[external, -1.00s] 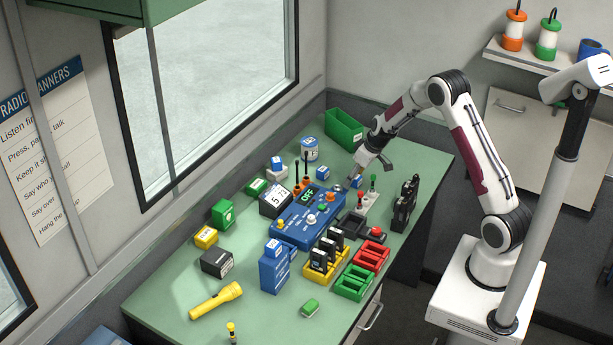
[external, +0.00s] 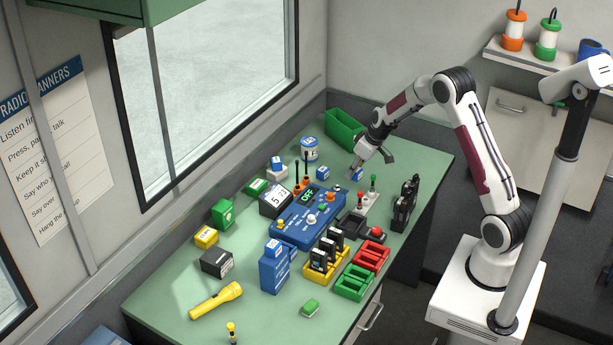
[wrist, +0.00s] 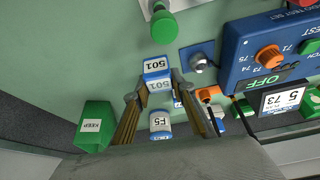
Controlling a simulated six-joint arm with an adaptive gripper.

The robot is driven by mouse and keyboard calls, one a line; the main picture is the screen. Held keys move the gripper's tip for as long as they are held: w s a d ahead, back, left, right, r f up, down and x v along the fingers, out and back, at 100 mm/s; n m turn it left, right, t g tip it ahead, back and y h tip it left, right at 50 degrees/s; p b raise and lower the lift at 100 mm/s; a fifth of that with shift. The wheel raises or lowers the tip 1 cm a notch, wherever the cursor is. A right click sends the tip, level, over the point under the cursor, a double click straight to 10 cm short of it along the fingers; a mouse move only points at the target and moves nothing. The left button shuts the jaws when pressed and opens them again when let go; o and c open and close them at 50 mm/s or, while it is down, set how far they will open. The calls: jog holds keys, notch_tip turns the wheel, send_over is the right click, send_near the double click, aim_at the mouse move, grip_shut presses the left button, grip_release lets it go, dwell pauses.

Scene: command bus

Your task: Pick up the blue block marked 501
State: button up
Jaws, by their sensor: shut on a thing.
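The blue block marked 501 (wrist: 157,68) has white labels on its top and side and sits between my fingertips in the wrist view. In the external view the block (external: 357,175) is small, at the back right of the green bench, and its number is too small to read. My gripper (external: 355,170) points down and is shut on the block. It also shows in the wrist view (wrist: 156,86), with a finger on each side of the block. The block appears slightly above the bench top.
A blue test set (external: 305,222) stands left of the block. Red and green knobs (external: 373,183) stand in front. Bare bench (external: 425,160) lies to the right.

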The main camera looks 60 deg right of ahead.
jog(key=shift+r, duration=3.45)
